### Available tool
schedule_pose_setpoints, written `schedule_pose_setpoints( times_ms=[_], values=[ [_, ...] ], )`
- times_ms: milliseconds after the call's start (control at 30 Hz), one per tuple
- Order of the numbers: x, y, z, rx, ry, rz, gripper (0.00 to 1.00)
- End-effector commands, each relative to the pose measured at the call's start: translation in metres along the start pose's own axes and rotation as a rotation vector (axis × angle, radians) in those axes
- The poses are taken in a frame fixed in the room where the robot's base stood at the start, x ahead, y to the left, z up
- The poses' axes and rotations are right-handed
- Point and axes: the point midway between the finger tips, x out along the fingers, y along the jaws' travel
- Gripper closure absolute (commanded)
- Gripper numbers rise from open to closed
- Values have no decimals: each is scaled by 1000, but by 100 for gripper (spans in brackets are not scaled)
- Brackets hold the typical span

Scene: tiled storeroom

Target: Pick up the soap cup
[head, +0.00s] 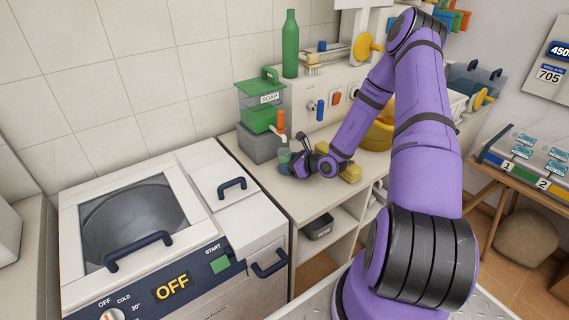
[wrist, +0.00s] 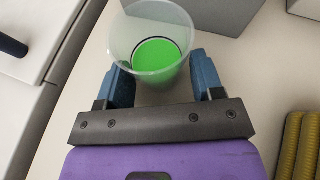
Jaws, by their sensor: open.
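The soap cup (wrist: 152,45) is a clear cup with bright green soap in it. It stands upright on the counter. My gripper (wrist: 161,72) is open, with one blue finger on each side of the cup's near part. I cannot tell whether either finger touches it. In the head view my gripper (head: 289,165) is low over the counter in front of the soap dispenser (head: 261,102), a green container with a grey base. The cup (head: 284,155) shows there only as a small greenish shape, partly hidden by my gripper.
A grey block, the dispenser base, stands just beyond the cup in the wrist view (wrist: 215,12). Yellow sponges (head: 350,172) lie to the right of my gripper. A yellow bowl (head: 378,135) stands behind my arm. A washing machine (head: 170,235) is at the left.

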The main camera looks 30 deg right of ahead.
Motion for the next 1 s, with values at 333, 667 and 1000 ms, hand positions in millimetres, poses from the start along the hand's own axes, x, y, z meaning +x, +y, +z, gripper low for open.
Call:
schedule_pose_setpoints(
  times_ms=[333, 667, 1000],
  values=[
    [0, 0, 0, 0, 0, -1, 73],
    [0, -1, 0, 0, 0, 0, 76],
    [-4, -9, 10, -4, -2, 2, 76]
  ],
)
